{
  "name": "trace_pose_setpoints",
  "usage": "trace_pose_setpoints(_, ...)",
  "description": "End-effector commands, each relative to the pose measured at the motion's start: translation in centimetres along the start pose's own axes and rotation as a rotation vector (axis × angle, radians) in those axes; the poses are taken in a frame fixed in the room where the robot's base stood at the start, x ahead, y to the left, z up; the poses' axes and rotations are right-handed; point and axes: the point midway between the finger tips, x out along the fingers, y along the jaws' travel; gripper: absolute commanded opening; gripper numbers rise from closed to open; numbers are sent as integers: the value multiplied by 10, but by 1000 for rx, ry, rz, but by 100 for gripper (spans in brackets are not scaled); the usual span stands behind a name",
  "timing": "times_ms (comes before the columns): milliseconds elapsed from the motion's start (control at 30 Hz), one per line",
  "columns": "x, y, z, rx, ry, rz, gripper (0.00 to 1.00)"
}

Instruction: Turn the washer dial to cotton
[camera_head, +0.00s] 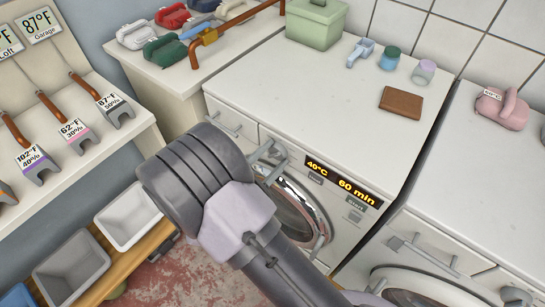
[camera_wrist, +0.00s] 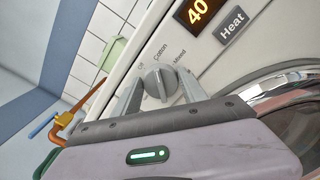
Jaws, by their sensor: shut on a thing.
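The washer (camera_head: 300,90) is a white front loader with a round glass door. Its grey dial (camera_wrist: 160,86) is on the front panel, with the labels Off, Cotton (camera_wrist: 161,53) and Mixed around its upper side. My gripper (camera_wrist: 160,92) has one finger on each side of the dial and is shut on it. The dial's raised ridge points roughly up between the labels, near Cotton; its exact setting is hard to tell. In the head view my gripper (camera_head: 267,162) is at the panel left of the display, and the dial is mostly hidden there.
The lit display (camera_head: 343,182) reads 40°C and 60 min. A Heat button (camera_wrist: 233,24) is beside it. A second white machine (camera_head: 470,190) stands at the right. A brown wallet-like block (camera_head: 401,103), small jars and a green box (camera_head: 315,22) lie on the washer top.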

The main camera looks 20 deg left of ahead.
Motion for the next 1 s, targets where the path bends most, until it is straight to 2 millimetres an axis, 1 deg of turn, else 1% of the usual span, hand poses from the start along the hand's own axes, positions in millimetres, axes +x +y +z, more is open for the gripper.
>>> trace_pose_setpoints(300, 0, -1, 0, 76, 1, 0, 9)
trace_pose_setpoints(733, 0, -1, 0, 84, 1, 0, 9)
trace_pose_setpoints(767, 0, -1, 0, 84, 1, 0, 54)
trace_pose_setpoints(800, 0, -1, 0, 84, 1, 0, 61)
trace_pose_setpoints(833, 0, -1, 0, 84, 1, 0, 67)
trace_pose_setpoints(867, 0, -1, 0, 84, 1, 0, 70)
trace_pose_setpoints(1000, 0, -1, 0, 85, 0, 0, 70)
